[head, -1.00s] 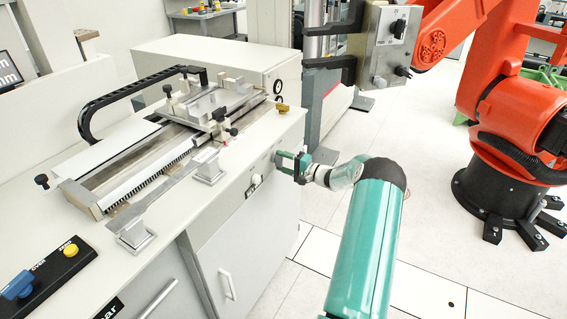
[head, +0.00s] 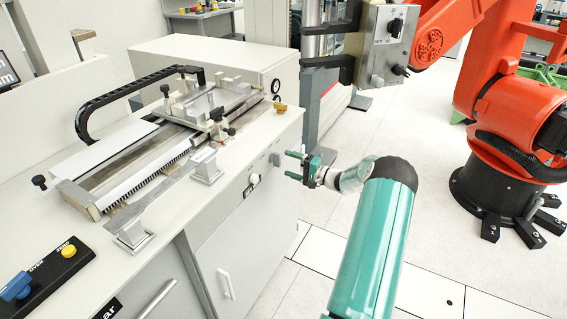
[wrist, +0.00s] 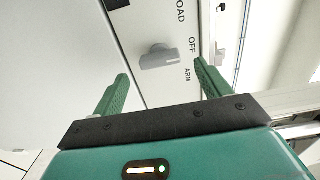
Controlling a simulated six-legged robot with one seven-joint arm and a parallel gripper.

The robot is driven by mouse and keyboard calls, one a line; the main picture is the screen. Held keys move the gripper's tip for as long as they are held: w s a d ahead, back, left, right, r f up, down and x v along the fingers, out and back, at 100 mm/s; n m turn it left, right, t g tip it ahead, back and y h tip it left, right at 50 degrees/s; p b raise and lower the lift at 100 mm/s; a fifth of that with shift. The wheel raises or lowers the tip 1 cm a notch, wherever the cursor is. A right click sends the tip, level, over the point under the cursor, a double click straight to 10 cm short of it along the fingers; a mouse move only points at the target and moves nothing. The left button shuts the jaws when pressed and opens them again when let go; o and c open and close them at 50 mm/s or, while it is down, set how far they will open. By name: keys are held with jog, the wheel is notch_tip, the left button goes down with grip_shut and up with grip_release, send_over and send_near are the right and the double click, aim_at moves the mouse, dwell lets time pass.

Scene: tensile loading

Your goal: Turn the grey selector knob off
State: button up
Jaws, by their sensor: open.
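The grey selector knob (head: 275,159) is on the bench's side panel in the head view. In the wrist view the knob (wrist: 160,57) shows a bar grip lying nearly level, its right end between the OFF and ARM labels; its exact setting is hard to read. The OFF label (wrist: 192,45) is just right of and above that end. My gripper (head: 291,165) is open and empty, its fingers pointing at the panel with a small gap to the knob. In the wrist view the knob appears between and beyond my green fingers (wrist: 162,72).
A white round knob (head: 254,179) sits lower left on the same panel. Clamps and a slide fixture (head: 215,105) stand on the bench top. An orange robot arm (head: 515,110) stands at the right. The floor right of the bench is open.

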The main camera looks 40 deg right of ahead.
jog(key=v, duration=0.9)
jog(key=shift+s, duration=0.2)
